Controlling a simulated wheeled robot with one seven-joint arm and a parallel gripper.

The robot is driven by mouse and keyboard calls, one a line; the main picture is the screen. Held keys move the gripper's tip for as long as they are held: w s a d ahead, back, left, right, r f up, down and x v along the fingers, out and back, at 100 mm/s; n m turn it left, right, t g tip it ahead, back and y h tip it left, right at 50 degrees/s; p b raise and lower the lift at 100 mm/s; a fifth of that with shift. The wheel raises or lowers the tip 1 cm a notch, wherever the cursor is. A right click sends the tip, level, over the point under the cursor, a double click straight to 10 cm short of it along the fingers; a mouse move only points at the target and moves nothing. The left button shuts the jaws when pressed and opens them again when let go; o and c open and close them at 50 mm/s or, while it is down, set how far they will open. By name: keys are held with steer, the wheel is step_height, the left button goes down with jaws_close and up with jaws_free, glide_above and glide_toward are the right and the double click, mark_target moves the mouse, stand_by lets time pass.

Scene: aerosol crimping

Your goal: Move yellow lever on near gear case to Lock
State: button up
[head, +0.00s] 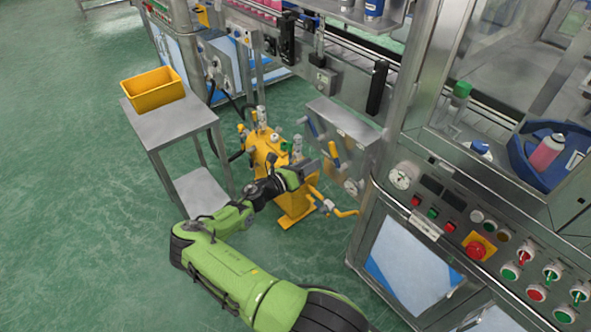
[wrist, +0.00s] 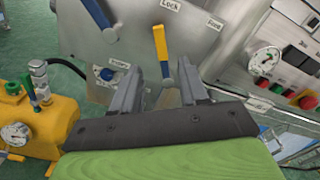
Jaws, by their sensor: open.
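The yellow lever (wrist: 160,42) stands nearly upright on the grey steel face of the gear case (wrist: 205,50), with a blue lower part at its pivot. A "Lock" label (wrist: 170,4) is just above its tip and a "Free" label (wrist: 215,23) is to the upper right. My gripper (wrist: 160,68) is open, its fingers on either side of the lever's lower part in the wrist view; I cannot tell whether they touch it. In the head view the yellow lever (head: 334,152) is on the steel case (head: 343,122), just beyond my gripper (head: 309,170).
A blue lever (wrist: 97,12) and a blue knob (wrist: 106,74) are left of the yellow lever. A yellow pump unit (head: 267,150) stands beside my arm. A control panel (head: 480,235) is at the right. A side table (head: 170,122) holds a yellow bin (head: 153,90).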

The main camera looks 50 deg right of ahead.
steer(key=w+a, duration=0.1)
steer(key=a, duration=0.5)
steer(key=shift+a+p, duration=0.3)
steer(key=shift+a, duration=0.1)
